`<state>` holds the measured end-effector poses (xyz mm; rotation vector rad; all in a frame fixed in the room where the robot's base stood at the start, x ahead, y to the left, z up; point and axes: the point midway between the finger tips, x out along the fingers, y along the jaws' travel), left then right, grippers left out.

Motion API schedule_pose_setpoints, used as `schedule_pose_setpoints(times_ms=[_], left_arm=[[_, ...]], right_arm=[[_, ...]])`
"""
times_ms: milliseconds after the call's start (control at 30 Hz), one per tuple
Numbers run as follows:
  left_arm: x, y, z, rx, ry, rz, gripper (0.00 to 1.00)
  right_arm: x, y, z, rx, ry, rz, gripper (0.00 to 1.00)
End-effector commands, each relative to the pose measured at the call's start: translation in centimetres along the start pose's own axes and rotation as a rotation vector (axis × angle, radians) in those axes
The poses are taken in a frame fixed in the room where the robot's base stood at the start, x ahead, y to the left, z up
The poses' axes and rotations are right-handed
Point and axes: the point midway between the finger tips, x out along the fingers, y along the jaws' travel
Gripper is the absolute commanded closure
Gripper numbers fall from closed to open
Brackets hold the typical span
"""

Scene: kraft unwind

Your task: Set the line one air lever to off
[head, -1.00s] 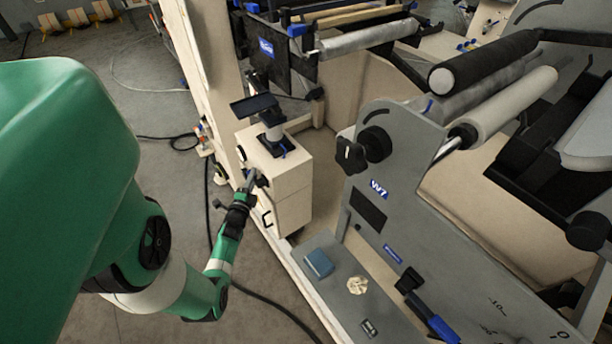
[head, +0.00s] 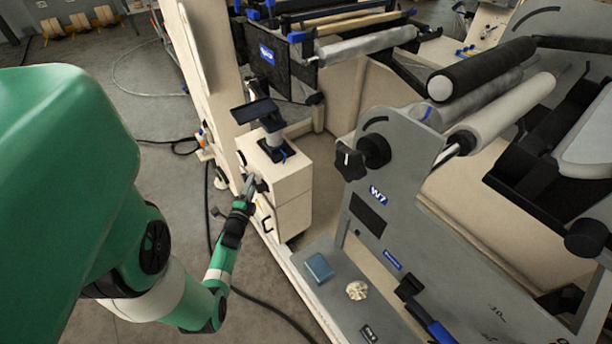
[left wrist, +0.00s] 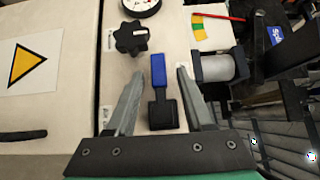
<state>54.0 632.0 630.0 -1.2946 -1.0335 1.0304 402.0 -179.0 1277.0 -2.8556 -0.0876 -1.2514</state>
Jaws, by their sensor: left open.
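The air lever with a blue handle (left wrist: 158,70) and a black base (left wrist: 162,112) shows in the left wrist view, mounted on a cream panel. My left gripper (left wrist: 154,85) is open, with one finger on each side of the blue handle and a gap visible on both sides. In the head view my left gripper (head: 249,186) is at the front of the cream cabinet (head: 293,183), and the lever there is too small to make out. My right gripper is not in view.
A black star knob (left wrist: 131,38) and a round gauge (left wrist: 141,5) sit beyond the lever. A grey cylinder (left wrist: 218,66) stands out to its right. A yellow warning sign (left wrist: 28,66) is at the left. A black cable (head: 270,302) lies on the floor.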

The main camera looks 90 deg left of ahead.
Motion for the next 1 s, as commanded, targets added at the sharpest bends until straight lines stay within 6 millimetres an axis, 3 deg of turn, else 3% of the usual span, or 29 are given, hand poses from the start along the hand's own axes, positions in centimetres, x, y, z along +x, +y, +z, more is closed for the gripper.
schedule_pose_setpoints(times_ms=[300, 433, 600, 1000], left_arm=[[-7.4, -0.3, 0.1, -0.002, -0.005, 0.003, 0.47], [-9.4, -0.2, 0.1, 0.000, -0.005, 0.002, 0.47], [-10.3, -0.1, 0.0, 0.000, -0.001, 0.001, 0.47], [-10.2, -0.1, 0.0, 0.000, 0.000, 0.000, 0.47]], right_arm=[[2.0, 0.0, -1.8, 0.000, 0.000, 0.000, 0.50], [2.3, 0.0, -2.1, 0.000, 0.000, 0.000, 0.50], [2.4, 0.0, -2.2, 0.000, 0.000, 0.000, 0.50], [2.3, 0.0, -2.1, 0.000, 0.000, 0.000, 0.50]])
